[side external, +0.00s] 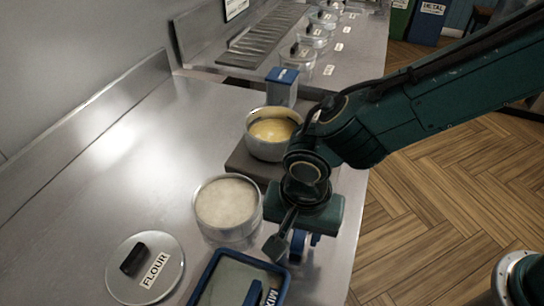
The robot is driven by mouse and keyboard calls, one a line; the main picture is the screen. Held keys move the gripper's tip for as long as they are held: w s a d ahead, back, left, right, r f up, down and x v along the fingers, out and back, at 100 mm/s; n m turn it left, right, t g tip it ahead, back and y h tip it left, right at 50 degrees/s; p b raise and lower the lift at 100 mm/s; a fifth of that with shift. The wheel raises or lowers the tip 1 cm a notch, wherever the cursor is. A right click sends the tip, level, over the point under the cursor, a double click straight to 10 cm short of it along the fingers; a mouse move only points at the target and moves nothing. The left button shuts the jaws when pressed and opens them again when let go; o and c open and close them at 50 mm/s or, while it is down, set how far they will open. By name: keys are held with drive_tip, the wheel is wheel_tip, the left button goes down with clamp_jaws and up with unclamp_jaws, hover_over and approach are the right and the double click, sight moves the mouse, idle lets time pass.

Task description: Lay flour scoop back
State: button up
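My gripper (304,243) points down at the counter's right side, just right of the round flour tub (226,228) and above the right end of the blue-rimmed tray (213,268). Its blue fingertips are small and partly covered, so I cannot tell whether they hold anything. A dark stalk with a square end (275,247) slants down in front of it; I cannot tell whether it is a scoop or part of my gripper. The tub is open and full of pale powder. A blue piece (253,292), possibly a handle, shows in the tray, cut by the frame edge.
A lid marked FLOUR (146,268) lies left of the tub. A pot of yellow contents (272,133) stands on a dark slab (241,160) behind the tub, with a blue-topped box (282,87) beyond. The counter's left side (130,190) is clear.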

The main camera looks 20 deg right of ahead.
drive_tip(key=shift+o, duration=0.6)
drive_tip(key=shift+r, duration=0.1)
wheel_tip(320, 180, up, 14)
drive_tip(key=shift+s+a+f, duration=0.2)
drive_tip(key=shift+s+a, duration=0.1)
drive_tip(key=shift+s, duration=0.1)
drive_tip(key=d+r+n+t+y, duration=0.15)
drive_tip(key=d+r, duration=0.25)
drive_tip(key=d, duration=0.6)
drive_tip(key=d+r+n+t, duration=0.1)
drive_tip(key=d+r+n, duration=0.15)
drive_tip(key=d, duration=0.75)
drive_tip(key=s+d+n+t, duration=0.2)
drive_tip(key=s+d+n, duration=0.2)
drive_tip(key=s+d, duration=0.6)
drive_tip(key=d+h, duration=0.1)
drive_tip(key=d, duration=0.2)
drive_tip(key=shift+f, duration=0.4)
